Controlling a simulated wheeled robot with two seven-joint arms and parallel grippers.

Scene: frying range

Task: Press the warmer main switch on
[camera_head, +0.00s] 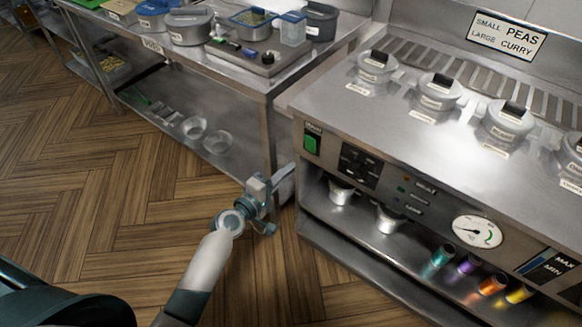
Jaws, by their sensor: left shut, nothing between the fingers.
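The warmer (420,160) is a steel unit on the right, with lidded pots set in its top. A green rocker switch (312,144) with a small label above it sits at the left end of its front panel; it appears to be the main switch. I cannot tell its position. My left gripper (286,178) is shut and empty. It appears below and left of the green switch, near the warmer's left front corner, and looks apart from the switch. My right gripper is out of view.
A black control block (358,166), small buttons and a round gauge (478,232) share the panel. Several coloured shakers (440,258) and metal cups stand on the shelf below. A steel table (262,78) with containers stands at the back left. The wooden floor (90,190) is clear.

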